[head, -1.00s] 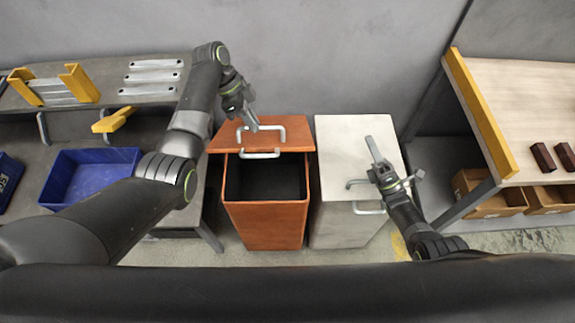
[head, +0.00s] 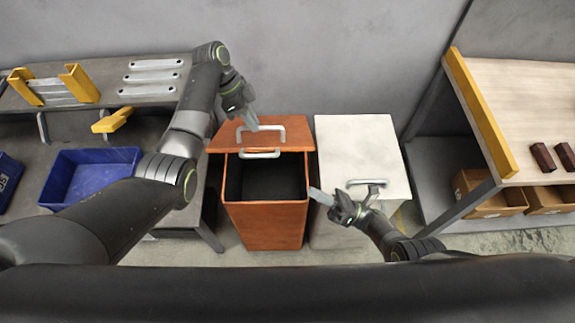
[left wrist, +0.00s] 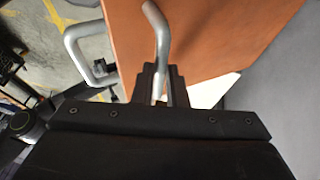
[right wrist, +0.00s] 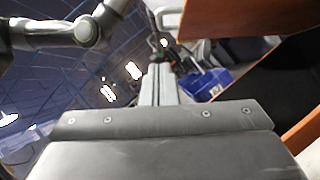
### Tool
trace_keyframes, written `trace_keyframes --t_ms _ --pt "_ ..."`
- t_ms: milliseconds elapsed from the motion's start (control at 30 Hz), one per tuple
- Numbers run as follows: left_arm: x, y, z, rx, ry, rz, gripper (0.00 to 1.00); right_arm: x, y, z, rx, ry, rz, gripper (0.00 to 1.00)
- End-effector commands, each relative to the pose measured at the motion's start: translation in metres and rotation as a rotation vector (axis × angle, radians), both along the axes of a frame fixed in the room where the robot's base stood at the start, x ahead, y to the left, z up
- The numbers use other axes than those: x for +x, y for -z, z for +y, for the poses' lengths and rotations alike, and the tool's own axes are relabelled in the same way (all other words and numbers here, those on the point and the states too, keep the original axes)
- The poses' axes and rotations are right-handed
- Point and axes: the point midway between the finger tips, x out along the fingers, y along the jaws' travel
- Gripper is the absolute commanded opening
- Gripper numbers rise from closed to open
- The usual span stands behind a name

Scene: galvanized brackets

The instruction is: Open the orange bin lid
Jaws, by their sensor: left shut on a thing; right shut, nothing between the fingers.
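The orange bin (head: 265,222) stands on the floor with its dark inside (head: 275,180) showing. Its orange lid (head: 292,133) is raised at the back of the opening; it also shows in the left wrist view (left wrist: 215,35). My left gripper (head: 251,122) is shut on the silver lid handle (head: 283,127), and the handle rises from between its fingers in the left wrist view (left wrist: 158,30). A second silver handle (head: 260,155) shows just below the lid. My right gripper (head: 318,194) is shut and empty beside the bin's right rim; whether it touches is unclear.
A white bin (head: 352,140) with a shut lid and handle stands close on the right. A grey workbench with a blue crate (head: 135,158) is on the left. A pale table (head: 525,110) with cardboard boxes (head: 500,203) below is on the right.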

Motion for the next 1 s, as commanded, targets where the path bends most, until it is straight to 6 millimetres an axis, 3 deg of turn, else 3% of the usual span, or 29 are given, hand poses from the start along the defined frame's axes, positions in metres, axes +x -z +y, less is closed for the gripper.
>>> trace_keyframes --t_ms 267,500,800,1000 --pt "0.005 0.005 0.004 0.010 -0.015 -0.020 0.00 0.011 -0.015 0.031 0.003 0.004 -0.003 0.00" --pt "0.005 0.005 0.004 0.010 -0.015 -0.020 0.00 0.027 -0.038 0.072 0.001 0.003 -0.003 0.00" --pt "0.005 0.005 0.004 0.011 -0.015 -0.020 0.00 0.044 -0.061 0.078 0.001 0.004 -0.001 0.00" --pt "0.005 0.005 0.004 0.011 -0.015 -0.020 0.00 0.047 -0.065 0.079 0.000 0.003 0.002 0.00"
